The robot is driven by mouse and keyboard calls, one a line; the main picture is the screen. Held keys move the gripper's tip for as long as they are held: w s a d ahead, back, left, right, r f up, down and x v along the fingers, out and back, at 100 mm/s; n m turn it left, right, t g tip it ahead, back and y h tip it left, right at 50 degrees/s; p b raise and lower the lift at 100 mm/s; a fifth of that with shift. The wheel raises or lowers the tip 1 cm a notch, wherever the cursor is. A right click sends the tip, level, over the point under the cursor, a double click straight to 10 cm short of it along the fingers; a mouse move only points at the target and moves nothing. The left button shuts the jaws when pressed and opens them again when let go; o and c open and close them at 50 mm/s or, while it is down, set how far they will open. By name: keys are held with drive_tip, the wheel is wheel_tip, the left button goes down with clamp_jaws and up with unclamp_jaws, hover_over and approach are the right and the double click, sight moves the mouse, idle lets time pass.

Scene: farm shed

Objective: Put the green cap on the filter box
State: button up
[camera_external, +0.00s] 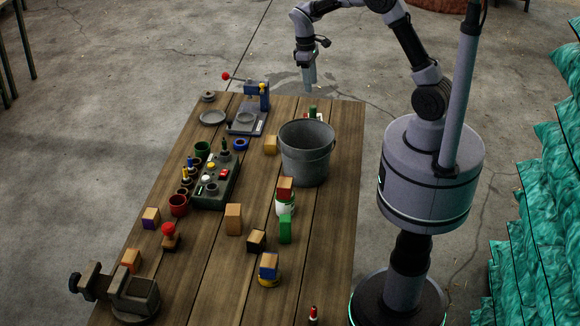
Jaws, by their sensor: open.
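My gripper (311,86) hangs fingers down above the far end of the table, behind the metal bucket. It is open, and I see nothing held in it. I cannot tell for sure which thing is the green cap. A small green item (312,111) stands just behind the bucket, partly hidden by it, below my gripper in the picture. I cannot tell which piece is the filter box; a plain wooden block (233,219) stands mid-table.
The grey metal bucket (306,165) is a tall obstacle on the wooden table (335,240). Small blocks lie mid-table. The right edge strip is mostly clear.

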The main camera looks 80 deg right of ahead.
drive_tip(key=s+a+r+t, duration=0.2)
drive_tip(key=s+a+r, duration=0.1)
drive_tip(key=a+r, duration=0.7)
drive_tip(key=s+a+r+m+t+y, duration=0.1)
drive_tip(key=s+a+t, duration=0.4)
drive_tip(key=s+a, duration=0.9)
wheel_tip(320, 180, up, 2)
drive_tip(key=shift+s+a+r+m+y, duration=0.1)
drive_tip(key=shift+s+a+m+y, duration=0.25)
drive_tip(key=shift+a+m, duration=0.3)
